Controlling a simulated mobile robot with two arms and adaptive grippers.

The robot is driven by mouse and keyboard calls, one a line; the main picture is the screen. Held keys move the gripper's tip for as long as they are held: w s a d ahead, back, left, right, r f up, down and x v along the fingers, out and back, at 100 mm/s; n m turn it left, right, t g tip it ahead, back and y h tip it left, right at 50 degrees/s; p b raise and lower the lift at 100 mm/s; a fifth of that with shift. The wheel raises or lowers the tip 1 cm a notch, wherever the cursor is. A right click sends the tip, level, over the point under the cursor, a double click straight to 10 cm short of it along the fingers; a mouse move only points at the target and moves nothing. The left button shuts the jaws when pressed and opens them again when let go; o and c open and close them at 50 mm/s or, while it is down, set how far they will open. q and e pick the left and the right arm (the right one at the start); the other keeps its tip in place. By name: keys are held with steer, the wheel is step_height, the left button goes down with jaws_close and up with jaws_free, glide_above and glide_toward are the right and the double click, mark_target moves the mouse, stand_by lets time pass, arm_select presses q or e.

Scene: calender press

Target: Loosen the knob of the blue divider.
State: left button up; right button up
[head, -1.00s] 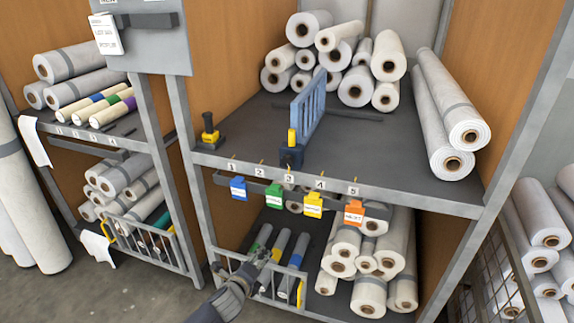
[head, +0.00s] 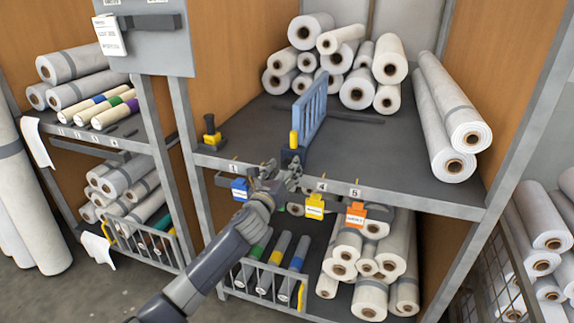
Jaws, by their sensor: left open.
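The blue divider (head: 309,107) stands upright on the dark upper shelf, running back from the front edge. Its yellow knob (head: 294,139) sits on a dark blue base (head: 291,156) at the shelf's front edge. My left gripper (head: 281,168) is open, in front of the shelf edge, just below and slightly left of the knob. I cannot tell whether its fingers touch the base. The gripper and arm hide the green tag and some number plates on the edge. My right gripper is not in view.
A second yellow-and-black knob (head: 211,131) stands at the shelf's left. White rolls (head: 340,50) are stacked at the back, and two long rolls (head: 454,120) lie at the right. Blue (head: 239,189), yellow (head: 314,206) and orange (head: 355,213) tags hang along the front rail.

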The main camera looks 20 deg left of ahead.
mark_target(290, 162)
arm_select(q)
steer(key=shift+w, duration=1.4)
steer(key=c, duration=1.1)
